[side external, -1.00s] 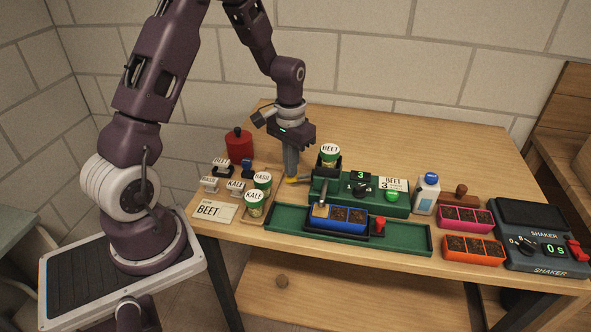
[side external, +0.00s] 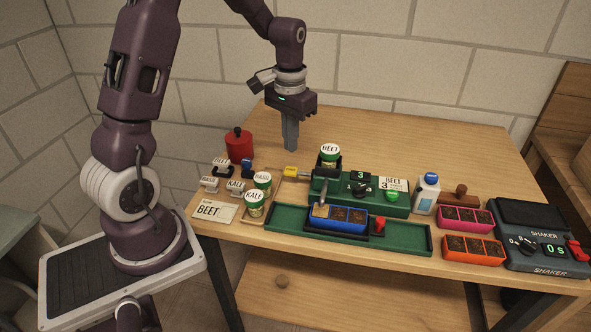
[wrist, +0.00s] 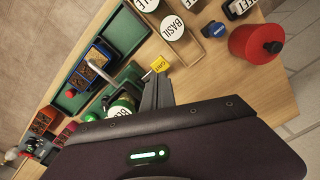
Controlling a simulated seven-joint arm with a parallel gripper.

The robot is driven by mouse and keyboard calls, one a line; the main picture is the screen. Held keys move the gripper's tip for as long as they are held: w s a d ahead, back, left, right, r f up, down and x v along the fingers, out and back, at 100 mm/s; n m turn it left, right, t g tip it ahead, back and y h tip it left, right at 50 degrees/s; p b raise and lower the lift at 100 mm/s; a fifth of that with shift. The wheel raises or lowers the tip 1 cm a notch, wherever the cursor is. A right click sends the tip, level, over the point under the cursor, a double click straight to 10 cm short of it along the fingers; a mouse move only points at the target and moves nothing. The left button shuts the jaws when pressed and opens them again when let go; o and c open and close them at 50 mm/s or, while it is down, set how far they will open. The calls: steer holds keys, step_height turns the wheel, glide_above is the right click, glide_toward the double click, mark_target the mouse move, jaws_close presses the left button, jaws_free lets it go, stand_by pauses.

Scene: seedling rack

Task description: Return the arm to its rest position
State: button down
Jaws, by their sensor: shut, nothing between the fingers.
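My gripper (side external: 291,148) is shut and empty. Its fingers point down above the table (side external: 410,137), behind and above the yellow piece (side external: 291,172) at the left of the green machine (side external: 335,191). In the wrist view the closed fingers (wrist: 158,92) show beside that yellow piece (wrist: 159,66), which seems to read GRIT. A clear gap shows between fingertips and yellow piece in the side view.
A BEET tin (side external: 330,153) stands in the machine. KALE (side external: 254,203) and BASIL (side external: 263,182) tins, stamps and a red canister (side external: 239,143) are at left. A blue planter (side external: 340,218) sits in the green tray (side external: 408,237). A shaker (side external: 543,240) is at right. The back of the table is clear.

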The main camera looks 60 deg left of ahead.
steer(key=s+d+r+m+t, duration=0.1)
steer(key=s+d+r, duration=0.3)
steer(key=d+r, duration=0.15)
steer(key=s+d+r+m+t, duration=0.1)
steer(key=s+d+r+t, duration=0.1)
steer(key=s+d+r, duration=0.35)
steer(key=s+d+r+m+t, duration=0.1)
steer(key=s+d+r, duration=0.3)
steer(key=s, duration=0.6)
steer(key=shift+s+d+t, duration=0.15)
steer(key=shift+s+t, duration=0.15)
steer(key=shift+t, duration=0.5)
